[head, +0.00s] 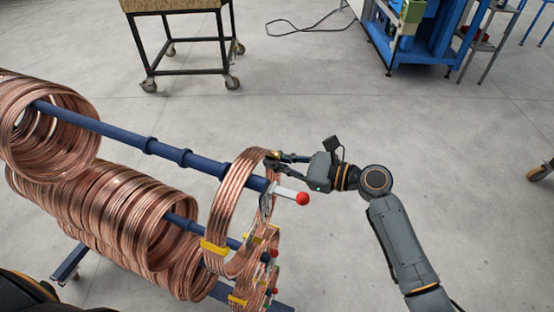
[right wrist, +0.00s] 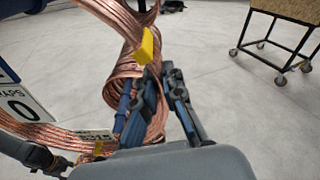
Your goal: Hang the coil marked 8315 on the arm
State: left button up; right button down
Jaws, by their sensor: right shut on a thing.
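My right gripper (head: 273,163) reaches in from the right and is shut on the upper rim of a copper coil (head: 226,205). The coil has yellow bands, and its upper part is by the outer end of the upper blue arm (head: 207,166). The blue arm appears to pass through the coil, just inside the white tip with a red ball (head: 303,198). In the right wrist view, my gripper (right wrist: 163,74) is beside copper strands (right wrist: 110,14) and a yellow band (right wrist: 146,46).
A big coil bundle (head: 62,125) hangs further in on the upper arm. More coils (head: 125,215) hang on lower arms, close below. A wheeled cart (head: 180,8) and a blue machine (head: 425,45) stand behind.

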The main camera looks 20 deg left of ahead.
jog(key=c, duration=1.4)
grip_release()
jog(key=shift+f, duration=0.1)
jog(key=d, duration=0.4)
jog(key=s+d+r, duration=0.1)
jog(key=d, duration=0.7)
jog(key=shift+s+r, duration=0.3)
jog(key=shift+r, duration=0.05)
